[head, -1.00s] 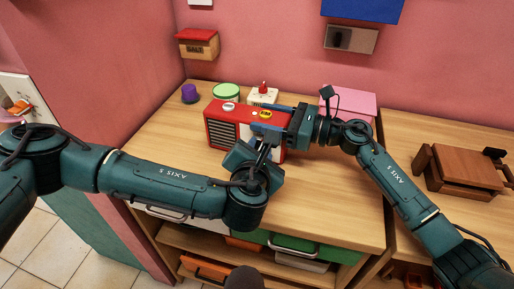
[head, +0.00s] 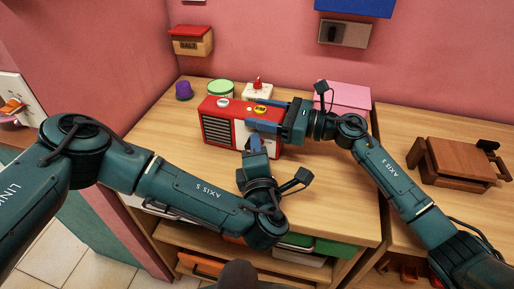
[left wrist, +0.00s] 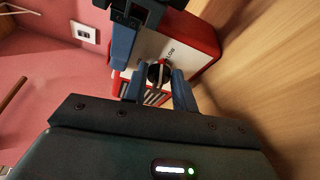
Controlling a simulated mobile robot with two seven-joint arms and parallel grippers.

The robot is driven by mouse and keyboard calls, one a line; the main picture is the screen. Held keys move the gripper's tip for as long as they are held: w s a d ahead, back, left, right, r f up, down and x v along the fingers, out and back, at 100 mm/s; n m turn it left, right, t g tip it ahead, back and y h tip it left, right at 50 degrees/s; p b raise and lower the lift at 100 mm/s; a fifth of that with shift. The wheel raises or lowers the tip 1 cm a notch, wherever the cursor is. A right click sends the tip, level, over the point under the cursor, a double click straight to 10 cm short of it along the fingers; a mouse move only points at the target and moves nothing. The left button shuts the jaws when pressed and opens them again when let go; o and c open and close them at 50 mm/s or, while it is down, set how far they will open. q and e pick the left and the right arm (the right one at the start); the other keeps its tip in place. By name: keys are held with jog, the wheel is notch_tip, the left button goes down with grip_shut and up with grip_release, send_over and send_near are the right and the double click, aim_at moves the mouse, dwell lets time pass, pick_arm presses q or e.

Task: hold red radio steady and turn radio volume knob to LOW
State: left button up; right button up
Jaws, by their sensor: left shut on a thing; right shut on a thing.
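The red radio (head: 222,109) stands on the wooden counter, with a dark grille and a white front panel. It also shows in the left wrist view (left wrist: 206,42). My right gripper (head: 263,117) is shut on the radio from the right, its blue fingers over the upper body. My left gripper (head: 256,146) is at the radio's front, and its fingertips also show in the left wrist view (left wrist: 157,84). It is shut on the dark round volume knob (left wrist: 158,72), one finger on each side. Lettering is printed beside the knob; its exact setting cannot be told. The left gripper hides the knob in the head view.
A purple cup (head: 183,90), a green-lidded container (head: 221,87) and a white box with a red top (head: 258,89) stand behind the radio. A pink box (head: 346,97) is behind my right arm. A brown wooden piece (head: 455,162) lies right.

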pick_arm(q)
jog(key=shift+m, duration=0.4)
jog(key=o, duration=1)
jog(key=shift+s, duration=0.1)
jog(key=s, duration=0.7)
jog(key=shift+s+d+f, duration=0.1)
jog(key=shift+s+d, duration=0.05)
jog(key=shift+s, duration=0.2)
jog(key=shift+s+a, duration=0.2)
jog(key=shift+s, duration=0.4)
jog(key=shift+s+r, duration=0.2)
jog(key=shift+s, duration=0.55)
jog(key=shift+s+r, duration=0.15)
jog(key=shift+s, duration=0.55)
